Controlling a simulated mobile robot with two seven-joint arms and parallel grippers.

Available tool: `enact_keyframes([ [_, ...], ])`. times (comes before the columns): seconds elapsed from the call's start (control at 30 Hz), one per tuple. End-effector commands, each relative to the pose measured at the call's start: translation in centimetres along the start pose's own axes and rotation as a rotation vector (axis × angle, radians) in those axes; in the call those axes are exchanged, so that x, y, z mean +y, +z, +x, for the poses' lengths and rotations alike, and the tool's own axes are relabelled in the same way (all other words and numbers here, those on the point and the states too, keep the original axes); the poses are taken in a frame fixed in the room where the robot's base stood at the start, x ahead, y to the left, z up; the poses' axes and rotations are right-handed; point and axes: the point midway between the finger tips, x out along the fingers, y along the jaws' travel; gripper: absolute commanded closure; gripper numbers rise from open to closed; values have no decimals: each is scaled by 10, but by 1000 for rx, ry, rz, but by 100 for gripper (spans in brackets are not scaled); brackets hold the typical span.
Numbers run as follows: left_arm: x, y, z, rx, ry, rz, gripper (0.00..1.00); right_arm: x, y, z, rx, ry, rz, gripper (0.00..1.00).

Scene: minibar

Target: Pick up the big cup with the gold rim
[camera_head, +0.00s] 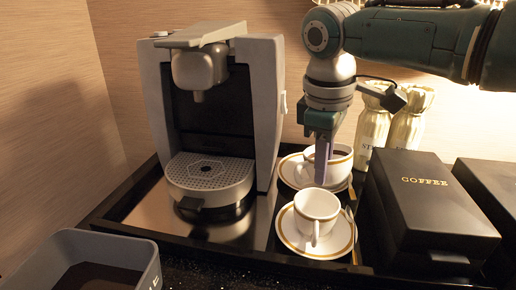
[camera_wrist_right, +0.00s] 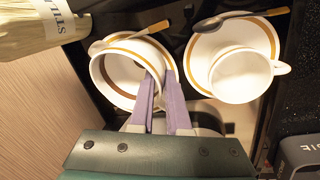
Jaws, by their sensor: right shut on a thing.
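The big cup with the gold rim (camera_head: 340,160) is white and stands at the back of the tray, over its saucer (camera_head: 287,172). It also shows in the right wrist view (camera_wrist_right: 103,78). My right gripper (camera_head: 322,172) reaches down from above. Its purple fingers (camera_wrist_right: 162,85) are shut on the cup's wall at the rim and hide part of the cup. I cannot tell whether the cup touches its saucer. A smaller white cup (camera_head: 316,203) stands in front on a gold-ringed saucer (camera_head: 290,236). My left gripper is not in view.
A coffee machine (camera_head: 262,95) stands left on the black-edged tray (camera_head: 115,215). Black coffee boxes (camera_head: 425,200) stand right, and gold-white packets (camera_head: 408,125) behind. A spoon (camera_wrist_right: 208,24) lies on the smaller cup's saucer. A grey bin (camera_head: 75,240) is front left.

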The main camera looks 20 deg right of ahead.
Motion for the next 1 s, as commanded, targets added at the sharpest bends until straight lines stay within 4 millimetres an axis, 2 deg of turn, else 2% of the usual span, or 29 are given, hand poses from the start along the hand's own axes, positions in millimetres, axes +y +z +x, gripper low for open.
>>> enact_keyframes([
  [0.17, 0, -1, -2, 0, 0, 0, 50, 2, -1, -10, 3, 2, 0, 100],
  [0.27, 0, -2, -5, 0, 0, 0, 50, 5, -1, -24, 5, 2, -1, 100],
  [0.37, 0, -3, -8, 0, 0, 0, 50, 10, -1, -44, 6, 3, 0, 100],
  [0.7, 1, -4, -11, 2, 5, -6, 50, 28, -1, -143, 6, 3, 1, 100],
  [0.9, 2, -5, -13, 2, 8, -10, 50, 36, -1, -182, 3, 1, 1, 100],
  [1.0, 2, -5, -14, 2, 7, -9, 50, 37, -1, -191, 12, 3, -3, 100],
])
